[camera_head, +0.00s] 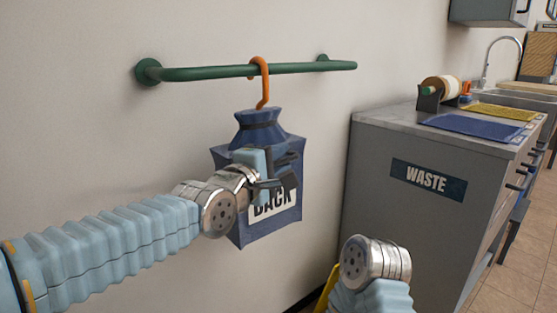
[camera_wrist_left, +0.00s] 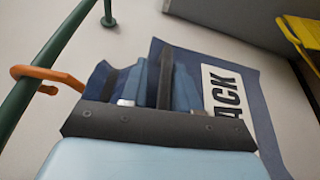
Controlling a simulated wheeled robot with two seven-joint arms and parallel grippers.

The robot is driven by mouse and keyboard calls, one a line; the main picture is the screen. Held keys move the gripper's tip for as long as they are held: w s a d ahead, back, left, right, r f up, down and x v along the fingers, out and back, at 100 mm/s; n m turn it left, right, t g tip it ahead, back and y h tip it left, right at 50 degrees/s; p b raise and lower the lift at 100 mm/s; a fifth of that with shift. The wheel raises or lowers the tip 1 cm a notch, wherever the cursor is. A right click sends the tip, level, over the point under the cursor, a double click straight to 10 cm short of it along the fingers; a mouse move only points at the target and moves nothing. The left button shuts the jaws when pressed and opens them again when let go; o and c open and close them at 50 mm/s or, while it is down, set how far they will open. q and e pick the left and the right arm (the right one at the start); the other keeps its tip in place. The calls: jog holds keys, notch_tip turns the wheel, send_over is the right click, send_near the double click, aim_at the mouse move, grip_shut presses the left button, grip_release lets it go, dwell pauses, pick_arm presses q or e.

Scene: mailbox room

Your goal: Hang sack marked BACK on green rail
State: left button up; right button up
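The navy sack (camera_head: 229,160) with a white patch reading "BACK" hangs below the green rail (camera_head: 205,74). Its orange hook (camera_head: 264,85) is over the rail, and in the left wrist view the hook (camera_wrist_left: 42,75) curls around the rail (camera_wrist_left: 50,60). My left gripper (camera_head: 284,170) is at the front of the sack (camera_wrist_left: 254,88), below its gathered neck, and covers part of the patch. In the wrist view its fingers (camera_wrist_left: 165,78) lie against the blue cloth. Whether they grip it is unclear. My right arm shows at the lower right; its gripper is out of view.
A grey cabinet (camera_head: 385,205) marked "WASTE" stands right of the sack. On its worktop are a blue mat (camera_head: 470,127), a yellow mat and a roll holder. A yellow object (camera_head: 328,290) is low beside my right arm. The wall left of the sack is bare.

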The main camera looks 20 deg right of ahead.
pick_arm(q)
jog(key=shift+o, duration=1.2)
jog(key=shift+f, duration=0.1)
jog(key=shift+a, duration=0.1)
